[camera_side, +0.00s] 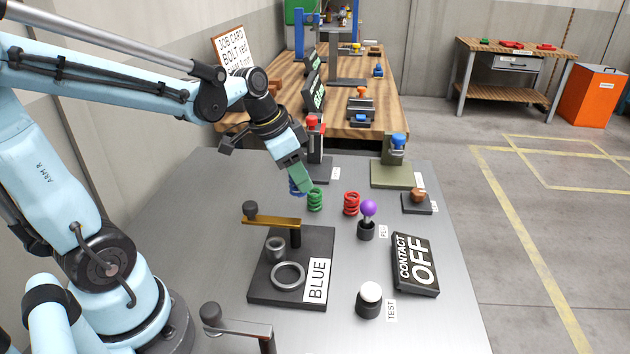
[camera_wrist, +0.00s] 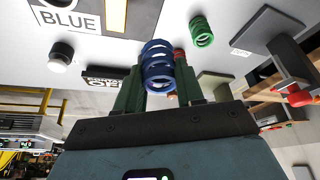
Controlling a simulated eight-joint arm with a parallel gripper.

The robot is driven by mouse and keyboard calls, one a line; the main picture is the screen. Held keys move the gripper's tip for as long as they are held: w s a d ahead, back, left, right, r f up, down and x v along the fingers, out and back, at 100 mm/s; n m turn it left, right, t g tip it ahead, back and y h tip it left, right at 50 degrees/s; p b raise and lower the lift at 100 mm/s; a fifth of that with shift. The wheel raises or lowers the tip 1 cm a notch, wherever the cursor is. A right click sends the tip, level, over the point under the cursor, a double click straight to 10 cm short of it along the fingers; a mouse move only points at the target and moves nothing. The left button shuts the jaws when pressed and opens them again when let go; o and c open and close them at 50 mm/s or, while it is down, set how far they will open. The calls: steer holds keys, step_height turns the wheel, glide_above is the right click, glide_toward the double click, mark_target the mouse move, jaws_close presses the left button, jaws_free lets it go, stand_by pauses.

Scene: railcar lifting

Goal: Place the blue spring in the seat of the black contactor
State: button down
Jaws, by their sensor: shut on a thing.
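My gripper (camera_side: 299,180), with green fingers, is shut on the blue spring (camera_wrist: 157,66), which stands out between the fingertips in the wrist view. In the side view only a little of the blue spring (camera_side: 294,188) shows beside the fingers. The gripper is behind the black contactor (camera_side: 262,290), apart from it. The contactor is a flat black base with a white BLUE label (camera_side: 317,281), a grey cup (camera_side: 274,246), a grey ring (camera_side: 288,275) and a brass lever (camera_side: 271,222) on a post. Both cup and ring look empty. The label also shows in the wrist view (camera_wrist: 70,19).
A green spring (camera_side: 315,200) and a red spring (camera_side: 351,204) stand close right of my gripper. A purple-knobbed lever (camera_side: 368,210), a white TEST button (camera_side: 371,293) and a CONTACT OFF sign (camera_side: 415,264) stand right of the contactor. The table's left part is clear.

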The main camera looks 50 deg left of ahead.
glide_above(298, 276)
steer(key=a, duration=0.2)
steer(key=s+d+f, duration=0.1)
steer(key=s, duration=0.1)
steer(key=shift+m, duration=0.4)
steer(key=shift+w+d+f, duration=0.1)
steer(key=shift+d+f, duration=0.05)
steer(key=shift+f, duration=3.85)
steer(key=shift+f, duration=0.15)
steer(key=c, duration=1)
jaws_free()
steer(key=shift+v, duration=3.75)
steer(key=w+a+r+n+t, duration=0.1)
steer(key=w, duration=0.1)
steer(key=w+a+r+n+t+y, duration=0.1)
steer(key=w+n, duration=0.1)
steer(key=w+a+r+n+t, duration=0.1)
steer(key=w, duration=0.1)
steer(key=shift+w+r, duration=0.3)
